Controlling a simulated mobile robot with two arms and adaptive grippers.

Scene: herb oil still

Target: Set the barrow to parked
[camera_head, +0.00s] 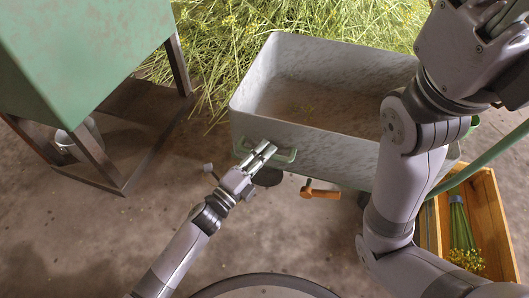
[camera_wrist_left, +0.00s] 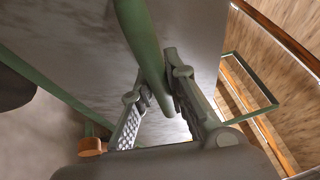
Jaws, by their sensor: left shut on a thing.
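The barrow (camera_head: 335,148) is a grey, open, worn tub, nearly empty, standing on the floor in front of a heap of cut herbs. A green bar handle (camera_head: 284,156) sits on its near side. My left gripper (camera_head: 264,150) is shut on this handle; in the left wrist view the green bar (camera_wrist_left: 146,45) runs between the two fingers. An orange knob (camera_wrist_left: 92,147) also shows in the left wrist view. My right arm covers the barrow's right end; its gripper is out of view.
A green box (camera_head: 75,50) on a dark metal frame stands at the left, with a pale pot (camera_head: 75,140) beneath. A wooden crate (camera_head: 494,225) with herb bundles stands at the right. The herb heap (camera_head: 215,60) lies behind. The floor left of my left arm is clear.

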